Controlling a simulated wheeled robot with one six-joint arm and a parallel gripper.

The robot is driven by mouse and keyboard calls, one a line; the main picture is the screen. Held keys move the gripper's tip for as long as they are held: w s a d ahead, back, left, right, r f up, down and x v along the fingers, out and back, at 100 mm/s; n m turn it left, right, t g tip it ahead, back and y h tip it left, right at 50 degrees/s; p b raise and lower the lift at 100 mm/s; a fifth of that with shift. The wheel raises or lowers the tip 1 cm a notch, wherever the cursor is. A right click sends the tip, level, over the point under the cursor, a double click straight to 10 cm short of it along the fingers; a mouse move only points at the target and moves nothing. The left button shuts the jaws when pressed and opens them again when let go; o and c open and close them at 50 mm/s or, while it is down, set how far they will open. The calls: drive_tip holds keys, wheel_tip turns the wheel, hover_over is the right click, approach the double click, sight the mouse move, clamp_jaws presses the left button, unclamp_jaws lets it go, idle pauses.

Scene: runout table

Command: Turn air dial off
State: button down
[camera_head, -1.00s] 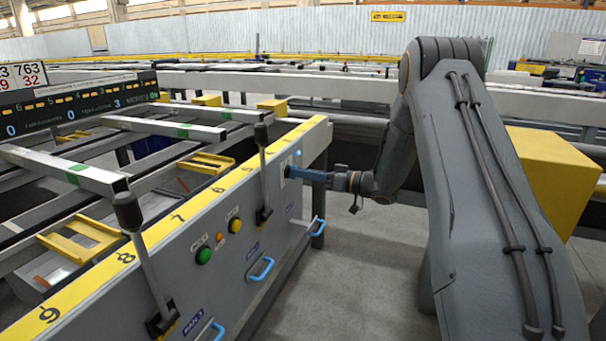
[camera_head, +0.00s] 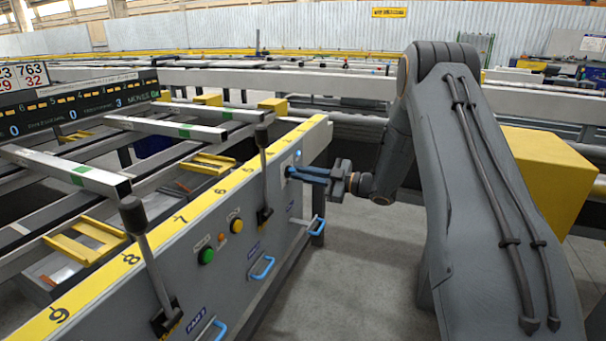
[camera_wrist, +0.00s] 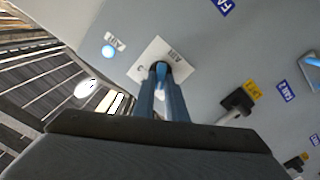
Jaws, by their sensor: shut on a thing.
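The air dial (camera_wrist: 161,66) sits on a white square plate (camera_wrist: 148,54) marked AIR on the grey front panel. My gripper (camera_wrist: 161,72) is shut on the dial, its two blue fingers on either side of it. The fingers cover most of the dial, so its exact setting cannot be read. In the head view my gripper (camera_head: 291,172) reaches left to the panel's far end, and the plate (camera_head: 287,162) shows only in part behind the fingertips.
A lit blue lamp (camera_wrist: 108,51) is beside the plate. Black levers (camera_head: 262,165), a green button (camera_head: 206,256), a yellow button (camera_head: 236,226) and blue handles (camera_head: 263,268) stand out from the panel nearer me. Open floor (camera_head: 350,260) lies right of the panel.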

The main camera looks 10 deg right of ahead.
drive_tip(key=n, duration=0.5)
drive_tip(key=shift+s+a+f, duration=0.1)
drive_tip(key=shift+s, duration=0.05)
idle(0.4)
drive_tip(key=c, duration=1.8)
unclamp_jaws()
drive_tip(key=v, duration=0.8)
drive_tip(key=shift+a, duration=0.15)
